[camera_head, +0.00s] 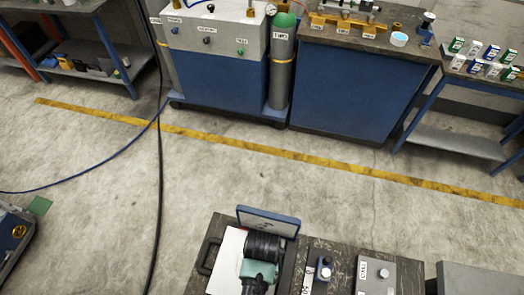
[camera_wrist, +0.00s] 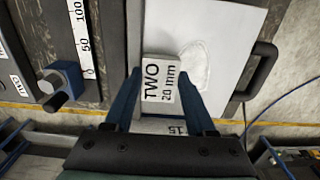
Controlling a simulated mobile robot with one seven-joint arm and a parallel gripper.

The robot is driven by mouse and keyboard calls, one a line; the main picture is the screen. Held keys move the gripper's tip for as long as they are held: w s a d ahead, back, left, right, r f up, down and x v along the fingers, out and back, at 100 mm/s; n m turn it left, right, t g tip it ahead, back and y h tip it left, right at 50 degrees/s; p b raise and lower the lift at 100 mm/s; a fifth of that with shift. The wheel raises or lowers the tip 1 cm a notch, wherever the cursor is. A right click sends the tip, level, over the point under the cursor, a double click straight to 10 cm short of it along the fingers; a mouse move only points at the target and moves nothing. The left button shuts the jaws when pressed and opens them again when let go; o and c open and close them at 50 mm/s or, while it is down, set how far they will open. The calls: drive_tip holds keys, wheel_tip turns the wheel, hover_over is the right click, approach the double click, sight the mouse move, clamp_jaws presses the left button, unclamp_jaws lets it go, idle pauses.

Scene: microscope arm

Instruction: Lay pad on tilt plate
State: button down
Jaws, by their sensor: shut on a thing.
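A pale grey block marked "TWO 20 mm" (camera_wrist: 160,80) sits between the two dark blue fingers of my gripper (camera_wrist: 160,72), which is shut on it. Its underside is hidden, so I cannot tell whether it touches what lies below. A pale surface with a "15" mark (camera_wrist: 175,128) shows between the fingers, nearer my palm. In the head view, a blue-rimmed plate (camera_head: 268,222) with a grey face stands at the bench's far edge; I take it for the tilt plate. My wrist and arm hide the block and fingertips there.
A white sheet (camera_wrist: 222,40) with a round outline lies beside the block, near a black handle (camera_wrist: 266,75). On the other side are a scale (camera_wrist: 82,35) and a knob (camera_wrist: 50,82). A grey box with a knob (camera_head: 376,275) stands right on the bench. Open floor lies beyond.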

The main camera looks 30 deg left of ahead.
drive_tip(key=shift+f+b, duration=0.35)
drive_tip(key=shift+f, duration=0.25)
drive_tip(key=shift+c, duration=1.1)
unclamp_jaws()
wheel_tip(320, 180, up, 13)
drive_tip(key=shift+r, duration=0.15)
